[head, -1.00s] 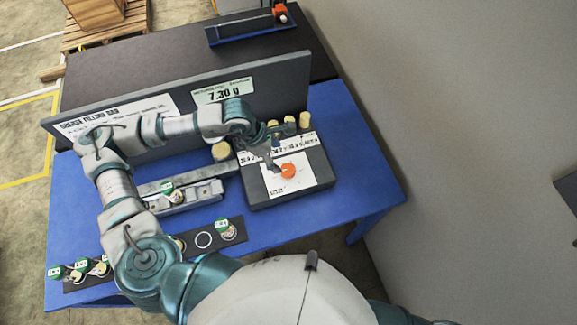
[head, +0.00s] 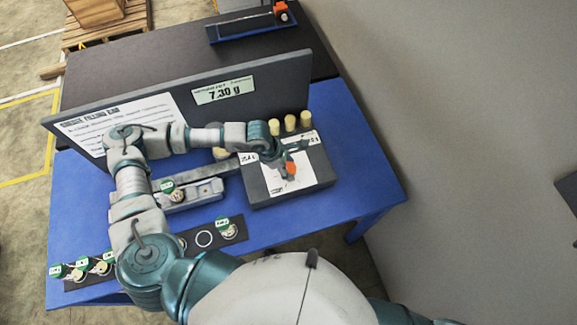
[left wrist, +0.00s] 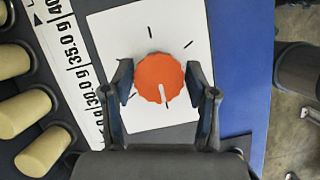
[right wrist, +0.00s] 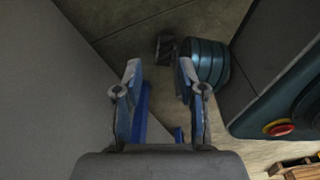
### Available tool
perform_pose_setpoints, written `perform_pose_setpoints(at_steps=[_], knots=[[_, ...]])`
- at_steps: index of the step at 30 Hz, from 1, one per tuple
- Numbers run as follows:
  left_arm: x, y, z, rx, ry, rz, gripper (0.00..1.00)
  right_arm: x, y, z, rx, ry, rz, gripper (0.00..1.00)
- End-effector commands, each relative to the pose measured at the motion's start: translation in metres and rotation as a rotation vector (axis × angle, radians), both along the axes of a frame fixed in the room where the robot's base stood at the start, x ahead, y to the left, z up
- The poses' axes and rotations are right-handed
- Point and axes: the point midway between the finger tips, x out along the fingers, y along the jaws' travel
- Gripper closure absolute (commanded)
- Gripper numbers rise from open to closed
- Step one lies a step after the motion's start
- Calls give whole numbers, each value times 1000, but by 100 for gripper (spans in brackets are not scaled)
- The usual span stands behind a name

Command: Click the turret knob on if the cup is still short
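The orange turret knob (head: 291,168) sits on a white dial card on the dark box (head: 310,184). In the left wrist view the knob (left wrist: 163,70) has a white pointer aimed down and slightly right, with black tick marks around it. My left gripper (head: 285,161) is over the knob, its open fingers on either side with a small gap each side. A cup with a green tag (head: 177,194) stands on the grey rail-like unit left of the box. The display (head: 224,91) reads 7.30 g. My right gripper (right wrist: 158,68) is open and empty, away from the table.
Several tan cylinders (head: 290,123) stand along the box's back edge, beside a strip of gram values (left wrist: 75,70). More green-tagged cups (head: 82,264) stand on a dark strip at the front left. A grey panel (head: 280,90) rises behind. The blue table's right side is clear.

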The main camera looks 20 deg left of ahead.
Motion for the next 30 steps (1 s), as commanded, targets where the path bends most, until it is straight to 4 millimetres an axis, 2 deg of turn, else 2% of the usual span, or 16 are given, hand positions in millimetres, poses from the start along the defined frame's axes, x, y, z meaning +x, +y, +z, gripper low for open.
perform_pose_setpoints(at_steps=[1, 3, 4, 13, 15, 23, 30], knots=[[0, 0, 0, 0, 0, 1, 63, 0, -2, 0, -2, 1, 1, 60], [0, 0, 0, 0, 0, 1, 80, 0, -4, 0, -4, 0, 2, 60], [0, 1, 0, 0, 0, 1, 83, 0, -4, 0, -5, 1, 2, 60], [0, 2, -2, 6, 2, -26, 82, 3, -3, -3, -6, 8, 2, 60], [0, 2, -3, 4, 3, -50, 82, 17, 7, 1, 6, -10, -2, 60], [2, 3, -6, 3, 4, -220, 83, 57, 15, 11, 9, -29, -7, 60], [3, 3, -7, 2, 6, -444, 83, 106, 23, 41, 12, -53, -16, 60]])
